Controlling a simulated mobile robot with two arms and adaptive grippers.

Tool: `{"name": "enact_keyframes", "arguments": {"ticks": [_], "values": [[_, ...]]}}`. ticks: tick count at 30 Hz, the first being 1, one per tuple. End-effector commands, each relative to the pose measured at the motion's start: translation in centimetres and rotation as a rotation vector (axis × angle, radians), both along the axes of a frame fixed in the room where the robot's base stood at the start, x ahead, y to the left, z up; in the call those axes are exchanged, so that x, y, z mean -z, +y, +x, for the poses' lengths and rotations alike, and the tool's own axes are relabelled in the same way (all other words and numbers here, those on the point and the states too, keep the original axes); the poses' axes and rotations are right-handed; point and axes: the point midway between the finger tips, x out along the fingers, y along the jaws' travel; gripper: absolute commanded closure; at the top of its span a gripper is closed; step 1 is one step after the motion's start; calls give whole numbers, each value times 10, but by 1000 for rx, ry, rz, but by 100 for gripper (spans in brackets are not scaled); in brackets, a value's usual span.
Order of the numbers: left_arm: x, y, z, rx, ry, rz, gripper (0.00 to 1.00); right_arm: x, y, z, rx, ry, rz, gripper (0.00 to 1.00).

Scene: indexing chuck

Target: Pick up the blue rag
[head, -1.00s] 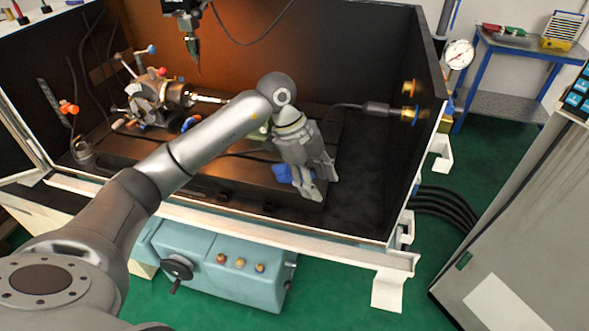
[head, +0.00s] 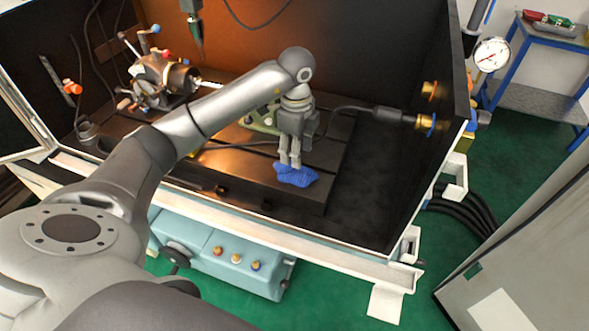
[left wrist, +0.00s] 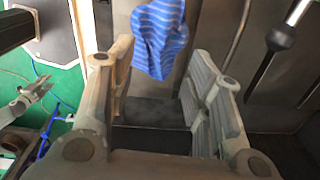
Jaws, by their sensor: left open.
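The blue rag (head: 296,175) lies crumpled on the dark machine bed near its front right edge in the head view. In the left wrist view the striped blue rag (left wrist: 160,38) shows at the top, beyond the gap between the fingers. My left gripper (head: 290,163) points down just above the rag, its fingertips at the rag's far edge in the head view. In the left wrist view the left gripper (left wrist: 158,100) is open with nothing between its fingers. Whether the fingertips touch the rag cannot be told. My right gripper is not in view.
The indexing chuck (head: 165,80) stands at the left on the bed. A spindle tool (head: 195,30) hangs above. A black cable with a connector (head: 390,115) runs behind the gripper to the right wall. The enclosure's white front rail (head: 300,249) lies nearer me.

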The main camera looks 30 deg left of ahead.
Motion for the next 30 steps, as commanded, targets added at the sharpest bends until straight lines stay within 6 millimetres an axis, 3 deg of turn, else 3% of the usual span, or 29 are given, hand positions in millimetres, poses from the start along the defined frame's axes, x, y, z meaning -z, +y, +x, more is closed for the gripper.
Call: {"name": "enact_keyframes", "arguments": {"ticks": [4,10,20,30], "values": [[16,-3,-3,1,7,0,54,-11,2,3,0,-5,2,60],[45,-5,-2,0,4,-2,54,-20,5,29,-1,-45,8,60],[52,-4,-1,2,1,-1,55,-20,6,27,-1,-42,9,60],[52,-4,-1,1,1,-1,99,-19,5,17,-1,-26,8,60]]}}
